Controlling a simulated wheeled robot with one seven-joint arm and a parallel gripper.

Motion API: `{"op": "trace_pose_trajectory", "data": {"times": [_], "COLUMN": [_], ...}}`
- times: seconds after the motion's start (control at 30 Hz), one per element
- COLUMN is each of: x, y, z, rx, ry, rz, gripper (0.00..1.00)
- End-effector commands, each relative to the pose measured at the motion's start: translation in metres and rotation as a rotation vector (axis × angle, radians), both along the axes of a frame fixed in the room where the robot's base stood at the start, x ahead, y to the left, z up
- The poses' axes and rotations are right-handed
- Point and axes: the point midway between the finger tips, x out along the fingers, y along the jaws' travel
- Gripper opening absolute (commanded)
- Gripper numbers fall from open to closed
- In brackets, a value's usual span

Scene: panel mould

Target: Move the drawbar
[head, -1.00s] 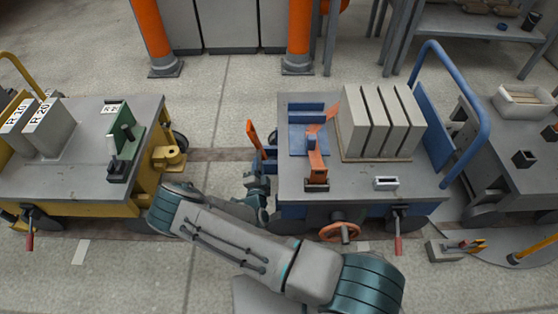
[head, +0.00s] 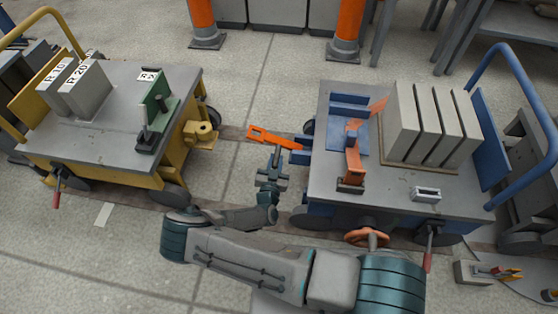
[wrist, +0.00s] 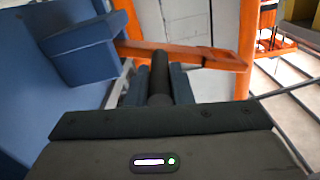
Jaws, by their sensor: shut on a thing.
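The orange drawbar (head: 268,138) extends left from the blue cart (head: 318,195), lying nearly level. Its slotted free end points toward the yellow hitch (head: 200,131) on the yellow cart, with a gap between them. My gripper (head: 276,158) is at the near side of the drawbar. In the wrist view the drawbar (wrist: 205,58) crosses in front of my gripper (wrist: 158,88), which is shut on a dark round handle (wrist: 159,75) at the bar. The handle's join to the bar is partly hidden.
The blue cart carries upright grey panels (head: 430,125) and an orange lever (head: 353,160). An orange handwheel (head: 366,238) is on its near side. The yellow cart (head: 110,110) stands left. Orange posts (head: 345,35) stand behind.

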Motion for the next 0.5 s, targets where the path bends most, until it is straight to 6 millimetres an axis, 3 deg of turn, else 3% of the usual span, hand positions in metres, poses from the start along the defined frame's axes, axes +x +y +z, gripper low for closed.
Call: {"op": "trace_pose_trajectory", "data": {"times": [0.1,0.5], "x": [-0.001,0.0], "y": [0.003,0.002], "z": [-0.011,-0.025], "rx": [-0.096,-0.31], "ry": [0.009,0.024], "rz": [0.003,-0.002], "gripper": [0.0,0.0]}}
